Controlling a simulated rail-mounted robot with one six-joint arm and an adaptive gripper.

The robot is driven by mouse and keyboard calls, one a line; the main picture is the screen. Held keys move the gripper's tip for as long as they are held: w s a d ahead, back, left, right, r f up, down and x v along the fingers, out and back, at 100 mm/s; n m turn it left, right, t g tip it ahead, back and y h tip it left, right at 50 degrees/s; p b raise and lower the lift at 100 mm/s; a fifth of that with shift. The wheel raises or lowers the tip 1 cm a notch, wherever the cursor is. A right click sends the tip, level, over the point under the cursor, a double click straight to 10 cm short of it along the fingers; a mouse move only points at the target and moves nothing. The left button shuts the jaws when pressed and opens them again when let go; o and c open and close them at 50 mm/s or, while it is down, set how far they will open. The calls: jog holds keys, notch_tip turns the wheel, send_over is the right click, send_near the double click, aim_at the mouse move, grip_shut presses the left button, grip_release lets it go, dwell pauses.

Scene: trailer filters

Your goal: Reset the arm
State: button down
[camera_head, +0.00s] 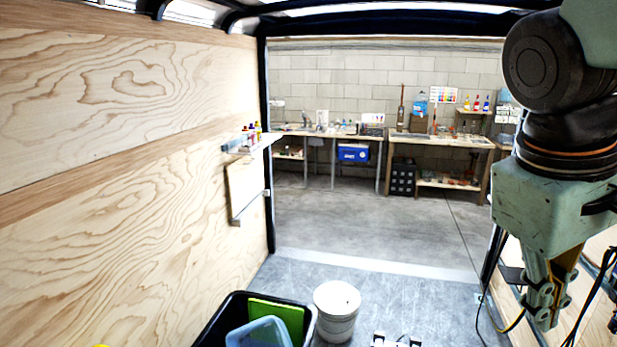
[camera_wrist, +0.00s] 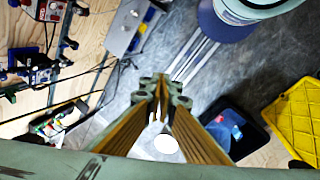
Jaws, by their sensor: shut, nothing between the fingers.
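My gripper (camera_head: 543,312) hangs down at the right edge of the head view, below my folded arm. Its fingers are together with nothing visible between them. In the wrist view my gripper (camera_wrist: 162,88) points away from the camera over the grey trailer floor, its tips close together. It is apart from the things on the floor.
A black bin (camera_head: 222,320) with a green and a blue item stands at the bottom centre, beside a white bucket (camera_head: 337,308). Cables and equipment line the right wall. A small shelf (camera_head: 250,144) with bottles juts from the left plywood wall.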

jog(key=s+a+f+m+t+y+b, duration=0.2)
jog(key=s+a, duration=0.4)
jog(key=a, duration=0.6)
jog(key=shift+s+f+t+y, duration=0.25)
jog(key=shift+s+t+y, duration=0.15)
jog(key=shift+y, duration=0.3)
